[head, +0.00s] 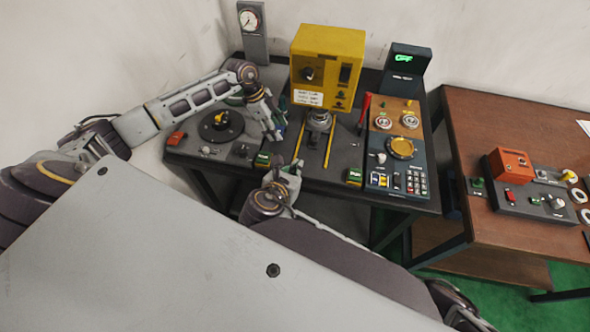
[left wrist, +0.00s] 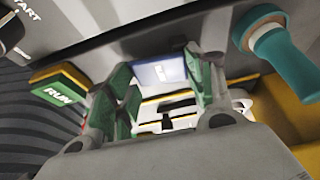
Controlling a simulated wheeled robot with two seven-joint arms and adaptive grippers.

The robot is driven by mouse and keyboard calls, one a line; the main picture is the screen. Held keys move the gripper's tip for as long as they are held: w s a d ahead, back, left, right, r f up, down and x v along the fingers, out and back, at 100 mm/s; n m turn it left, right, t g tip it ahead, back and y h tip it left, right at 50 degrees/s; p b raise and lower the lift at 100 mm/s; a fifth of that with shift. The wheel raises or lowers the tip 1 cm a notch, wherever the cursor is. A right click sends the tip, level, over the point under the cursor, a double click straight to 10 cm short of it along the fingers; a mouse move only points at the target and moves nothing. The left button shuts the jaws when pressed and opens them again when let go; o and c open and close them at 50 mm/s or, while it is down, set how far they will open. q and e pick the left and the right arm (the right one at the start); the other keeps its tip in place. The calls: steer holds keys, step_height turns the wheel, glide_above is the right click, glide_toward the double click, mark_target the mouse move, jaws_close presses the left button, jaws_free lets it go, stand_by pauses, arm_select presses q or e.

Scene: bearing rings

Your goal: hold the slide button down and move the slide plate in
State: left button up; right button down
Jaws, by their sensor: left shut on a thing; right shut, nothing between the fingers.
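My left gripper (head: 277,130) is at the left side of the yellow machine (head: 328,54), just left of the yellow rails (head: 327,151). In the left wrist view its green-padded fingers stand on either side of a blue piece (left wrist: 157,72) with a white mark and close on it; I cannot tell if this is the slide button. A round metal part (head: 318,121) sits under the machine at the far end of the rails, where the slide plate seems to be, partly hidden. My right gripper (head: 288,172) is shut and empty at the table's front edge, near the rails.
Green RUN blocks stand at the front edge, left (head: 262,160) and right (head: 354,176). A teal-handled knob (left wrist: 280,52) is close to the left fingers. A control panel (head: 398,150) fills the right side; a dial unit (head: 220,125) is at the left.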

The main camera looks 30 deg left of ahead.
arm_select(q)
steer(key=shift+s+f, duration=0.25)
steer(key=shift+f, duration=0.05)
steer(key=o, duration=1.1)
steer(key=shift+w, duration=0.1)
steer(key=shift+c, duration=0.2)
steer(key=shift+r, duration=0.15)
steer(key=shift+w+r, duration=0.1)
steer(key=shift+r, duration=0.05)
steer(key=shift+a+r, duration=0.25)
steer(key=shift+r, duration=0.15)
steer(key=v, duration=1)
steer(key=shift+a+r, duration=0.15)
steer(key=shift+r, duration=0.2)
steer(key=shift+r, duration=0.1)
